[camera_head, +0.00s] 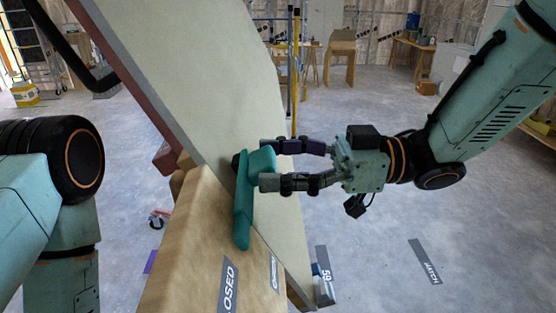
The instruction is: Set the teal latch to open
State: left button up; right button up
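My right gripper (268,166) comes in from the right, with one finger above and one below the knob. The fingertips reach the knob's right part; whether both press on it is hard to tell. My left arm shows at the left edge, but its gripper is out of view.
The panel leans across the middle and hides the floor behind it. A yellow pole (295,70) stands behind my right gripper. Workbenches (340,60) stand far back.

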grip_shut()
dwell(0.5)
